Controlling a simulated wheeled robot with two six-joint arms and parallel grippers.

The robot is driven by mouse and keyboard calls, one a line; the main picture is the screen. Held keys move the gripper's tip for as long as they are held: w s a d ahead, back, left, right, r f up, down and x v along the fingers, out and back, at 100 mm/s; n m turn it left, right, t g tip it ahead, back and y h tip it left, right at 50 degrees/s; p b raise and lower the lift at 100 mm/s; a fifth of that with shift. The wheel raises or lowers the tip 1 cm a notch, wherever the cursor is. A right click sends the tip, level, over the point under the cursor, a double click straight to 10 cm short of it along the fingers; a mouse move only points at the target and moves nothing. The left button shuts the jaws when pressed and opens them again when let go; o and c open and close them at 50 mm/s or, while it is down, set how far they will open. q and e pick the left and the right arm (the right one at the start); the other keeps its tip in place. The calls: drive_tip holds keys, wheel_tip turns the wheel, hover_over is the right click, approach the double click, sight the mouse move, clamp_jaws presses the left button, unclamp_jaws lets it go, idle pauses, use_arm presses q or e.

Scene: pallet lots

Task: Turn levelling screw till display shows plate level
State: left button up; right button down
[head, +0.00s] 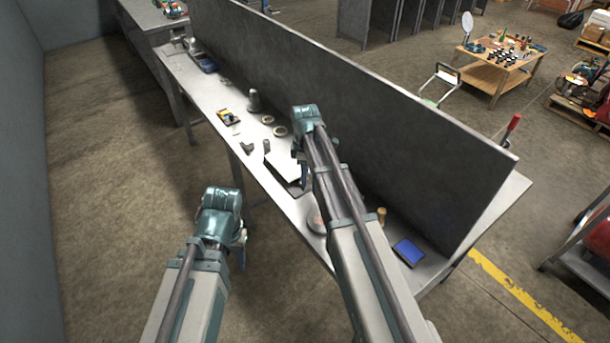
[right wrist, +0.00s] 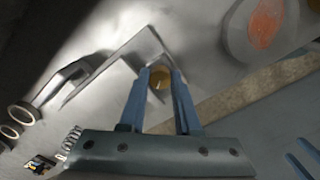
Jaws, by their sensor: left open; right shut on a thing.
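The plate (head: 283,165) is a pale sheet on the bench, partly hidden by my right arm in the head view. In the right wrist view, a round brass screw head (right wrist: 160,79) sits between the fingertips of my right gripper (right wrist: 161,78), which is shut on it. In the head view my right gripper (head: 300,172) points down at the plate's edge. A flat panel with a blue screen (head: 408,251), perhaps the display, lies at the bench's near right end; no reading is legible. My left gripper (head: 241,248) is open and empty, off the bench's front edge.
A tall dark partition (head: 370,120) runs along the back of the bench (head: 190,88). Rings (head: 280,131), a grey cone-shaped part (head: 254,101) and a yellow-black item (head: 228,117) stand further along. A reddish disc (right wrist: 265,22) lies near the right gripper. Floor left of the bench is clear.

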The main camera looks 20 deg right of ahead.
idle(0.4)
drive_tip(key=c, duration=0.6)
unclamp_jaws()
drive_tip(key=shift+w+m, duration=0.1)
drive_tip(key=shift+m, duration=0.2)
drive_tip(key=m, duration=1)
wheel_tip(320, 180, up, 14)
drive_tip(key=p, duration=1.4)
drive_tip(key=s+a, duration=0.7)
drive_tip(key=s, duration=0.5)
drive_tip(key=s+a+h, duration=0.1)
drive_tip(key=s+a, duration=0.6)
drive_tip(key=s, duration=0.5)
drive_tip(key=shift+s+f+n+b, duration=0.2)
drive_tip(key=shift+f+n+b, duration=0.05)
drive_tip(key=shift+n+b, duration=0.15)
